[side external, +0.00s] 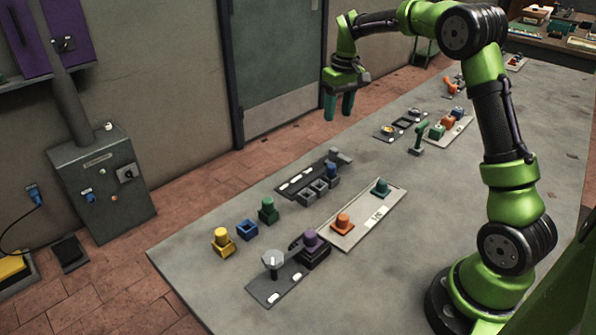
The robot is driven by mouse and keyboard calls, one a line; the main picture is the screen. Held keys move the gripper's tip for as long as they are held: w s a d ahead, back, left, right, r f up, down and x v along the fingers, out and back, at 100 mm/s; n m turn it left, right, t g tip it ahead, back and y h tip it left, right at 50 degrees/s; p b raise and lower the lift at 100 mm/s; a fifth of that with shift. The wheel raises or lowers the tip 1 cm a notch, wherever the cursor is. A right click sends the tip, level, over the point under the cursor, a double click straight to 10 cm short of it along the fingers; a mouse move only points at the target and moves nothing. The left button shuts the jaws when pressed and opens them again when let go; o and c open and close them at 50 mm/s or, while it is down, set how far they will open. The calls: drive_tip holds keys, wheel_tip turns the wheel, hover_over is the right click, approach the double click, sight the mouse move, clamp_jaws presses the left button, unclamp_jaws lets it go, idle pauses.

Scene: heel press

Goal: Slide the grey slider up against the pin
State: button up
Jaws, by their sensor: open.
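My gripper (339,105) is open and empty, with its two teal fingers pointing down. It is high over the far left side of the table, apart from all the parts. A dark plate with white marks (299,183) lies near the table's left edge. A small grey block (341,156) at the plate's far end looks like the grey slider, but I cannot be sure. I cannot make out the pin for certain. A pale knob on a post (273,259) stands upright on another dark plate (265,287) at the front.
Grey sockets (306,198) sit beside the first plate, one with a blue peg (331,171). Yellow (221,238) and green (267,209) pegs, a blue socket (246,231), a purple peg (310,238) and a pale tray (361,228) stand nearby.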

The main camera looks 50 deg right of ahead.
sight(334, 149)
drive_tip(key=shift+w+d+n, duration=1.45)
drive_tip(key=shift+d+n, duration=0.05)
drive_tip(key=shift+d, duration=0.25)
drive_tip(key=shift+g, duration=0.4)
wheel_tip(334, 149, down, 16)
drive_tip(key=shift+c, duration=0.2)
clamp_jaws()
